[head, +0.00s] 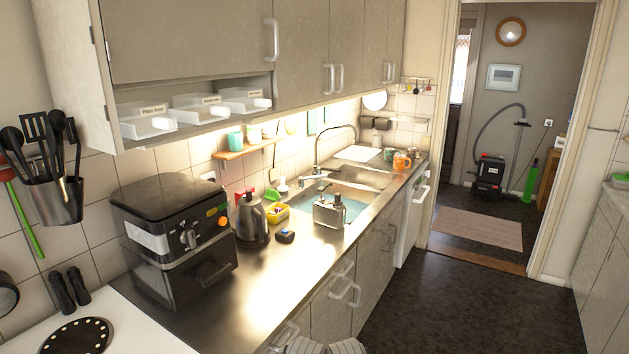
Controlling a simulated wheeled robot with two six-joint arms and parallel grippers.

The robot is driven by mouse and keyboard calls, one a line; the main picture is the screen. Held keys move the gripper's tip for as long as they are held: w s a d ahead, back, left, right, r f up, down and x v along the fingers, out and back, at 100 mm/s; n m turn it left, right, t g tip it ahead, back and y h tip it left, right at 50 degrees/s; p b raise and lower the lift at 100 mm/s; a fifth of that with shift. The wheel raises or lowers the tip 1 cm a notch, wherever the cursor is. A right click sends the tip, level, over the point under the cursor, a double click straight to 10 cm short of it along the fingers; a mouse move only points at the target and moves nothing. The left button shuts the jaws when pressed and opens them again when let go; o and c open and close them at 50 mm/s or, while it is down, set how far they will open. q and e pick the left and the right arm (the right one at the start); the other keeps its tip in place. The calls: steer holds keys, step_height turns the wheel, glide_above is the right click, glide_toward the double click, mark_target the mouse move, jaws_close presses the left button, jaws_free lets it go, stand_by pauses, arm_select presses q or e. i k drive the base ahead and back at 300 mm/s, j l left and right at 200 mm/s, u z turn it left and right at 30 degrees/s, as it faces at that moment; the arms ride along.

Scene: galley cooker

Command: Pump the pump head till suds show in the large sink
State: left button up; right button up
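The large sink (349,213) is set in the steel counter at mid-picture, with a light blue surface inside it; I see no clear suds there. A boxy brushed-metal container (328,213) with dark parts on top stands at the sink's near-left edge and hides part of the basin. It may carry the pump head, but it is too small to tell. A small white and green bottle (282,188) stands behind the sink's left end. Neither of my grippers is in view.
A black air fryer (175,240) is further left. A tap (319,155) arches over the sink. The front counter strip is clear.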

mark_target(321, 189)
steer(key=i+l, duration=0.25)
steer(key=i, duration=0.2)
steer(key=i+l+z, duration=0.1)
steer(key=i+l, duration=0.15)
steer(key=i, duration=0.25)
steer(key=i+l, duration=0.25)
steer(key=i, duration=0.2)
steer(key=i+l, duration=0.2)
steer(key=i, duration=0.25)
steer(key=i+l+z, duration=0.1)
steer(key=i+l, duration=0.15)
steer(key=i, duration=0.25)
